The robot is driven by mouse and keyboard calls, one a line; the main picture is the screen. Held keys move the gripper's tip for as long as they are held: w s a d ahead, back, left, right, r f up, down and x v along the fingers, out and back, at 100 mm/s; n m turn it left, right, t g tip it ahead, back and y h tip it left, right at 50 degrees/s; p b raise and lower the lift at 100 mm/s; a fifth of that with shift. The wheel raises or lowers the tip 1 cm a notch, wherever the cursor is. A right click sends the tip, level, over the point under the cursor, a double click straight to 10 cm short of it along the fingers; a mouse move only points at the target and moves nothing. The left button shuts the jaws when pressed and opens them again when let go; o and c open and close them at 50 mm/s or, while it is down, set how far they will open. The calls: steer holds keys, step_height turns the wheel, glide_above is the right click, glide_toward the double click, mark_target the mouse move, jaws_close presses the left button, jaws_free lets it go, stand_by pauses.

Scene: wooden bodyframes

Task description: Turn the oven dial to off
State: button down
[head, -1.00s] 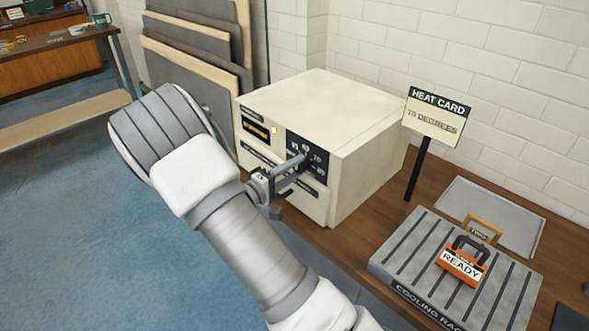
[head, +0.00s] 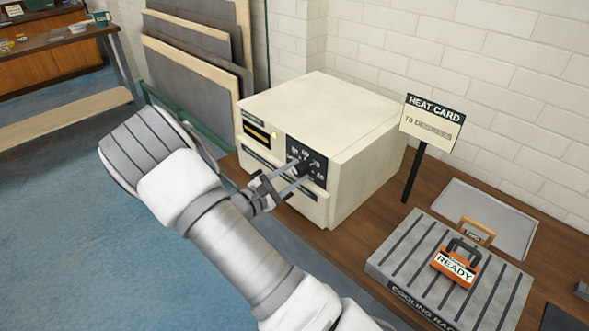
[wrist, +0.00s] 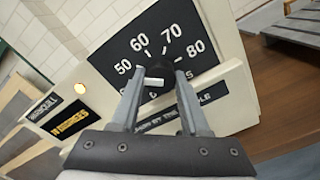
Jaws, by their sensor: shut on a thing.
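The oven (head: 365,128) is a cream box on the wooden bench. Its black dial panel (head: 318,154) carries the numbers 50, 60, 70 and 80, which also read clearly in the wrist view (wrist: 180,38). The dark round dial (wrist: 158,70) sits below the numbers, with a pale bar (wrist: 153,82) across its front. My gripper (head: 300,174) has a finger on either side of the dial and is shut on it. The fingers hide the dial's sides and part of the lettering below. I cannot tell which marking the dial points to.
A lit yellow lamp (wrist: 80,88) and small display (wrist: 70,124) are left of the dial panel. A heat card (head: 432,122) reading 70 degrees stands right of the oven. A cooling rack (head: 405,255) holds an orange "ready" tag (head: 456,267). Sheets lean behind.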

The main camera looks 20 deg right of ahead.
steer(key=n+p, duration=0.2)
steer(key=n, duration=0.1)
steer(key=shift+r+n, duration=0.1)
steer(key=shift+n, duration=0.3)
steer(key=shift+n+p, duration=0.85)
steer(key=shift+n, duration=1.05)
steer(key=c, duration=0.7)
jaws_free()
steer(key=shift+a, duration=0.1)
steer(key=b+v, duration=0.1)
steer(key=v, duration=1.6)
steer(key=shift+s+a, duration=0.15)
